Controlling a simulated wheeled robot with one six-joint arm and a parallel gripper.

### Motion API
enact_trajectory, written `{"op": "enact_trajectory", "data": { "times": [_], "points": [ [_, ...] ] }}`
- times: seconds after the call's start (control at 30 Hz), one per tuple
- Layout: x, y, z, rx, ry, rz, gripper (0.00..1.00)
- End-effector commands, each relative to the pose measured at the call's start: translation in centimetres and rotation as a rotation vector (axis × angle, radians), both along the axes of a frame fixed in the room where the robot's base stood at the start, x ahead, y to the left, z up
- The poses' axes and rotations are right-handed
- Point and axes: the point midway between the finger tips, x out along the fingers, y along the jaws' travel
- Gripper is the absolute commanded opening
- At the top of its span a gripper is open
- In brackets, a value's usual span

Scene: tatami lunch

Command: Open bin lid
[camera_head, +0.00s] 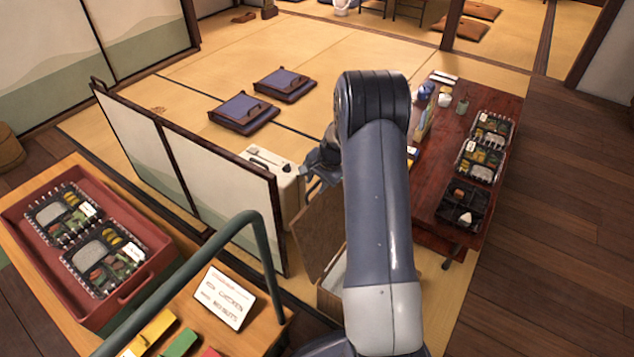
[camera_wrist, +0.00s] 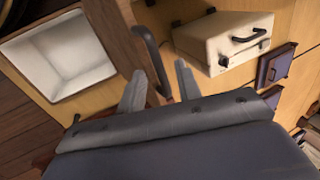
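The bin (camera_head: 328,301) stands on the floor left of my arm, partly hidden by it. Its wooden lid (camera_head: 316,232) is raised and tilted, and a strip of the white inside shows. In the wrist view the white, empty-looking bin interior (camera_wrist: 62,58) is exposed at the left. The lid (camera_wrist: 112,35) stands beside the opening, seen steeply, with a dark curved handle (camera_wrist: 146,48). My gripper (camera_wrist: 160,82) has its two grey fingers apart, with the handle's lower end between them. I cannot tell whether either finger touches the handle. In the head view my gripper (camera_head: 318,168) is partly hidden by my arm.
A cream case (camera_head: 285,184) stands close to my gripper. A low folding screen (camera_head: 195,160) is to the left. A dark red table (camera_head: 437,165) with lunch boxes is right of my arm. A counter (camera_head: 185,290) with a red tray (camera_head: 35,245) is in the left foreground.

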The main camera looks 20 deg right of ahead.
Motion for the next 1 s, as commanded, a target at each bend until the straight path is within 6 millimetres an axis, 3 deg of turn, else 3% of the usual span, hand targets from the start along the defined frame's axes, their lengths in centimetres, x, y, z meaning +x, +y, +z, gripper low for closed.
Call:
{"op": "enact_trajectory", "data": {
  "times": [0.43,0.87,1.0],
  "points": [
    [0.0,0.0,0.0,0.000,0.000,0.000,0.00],
    [-0.1,0.0,0.1,0.000,0.000,0.000,0.00],
    [-1.6,-1.2,0.4,0.000,0.000,-0.004,0.00]
  ]
}}
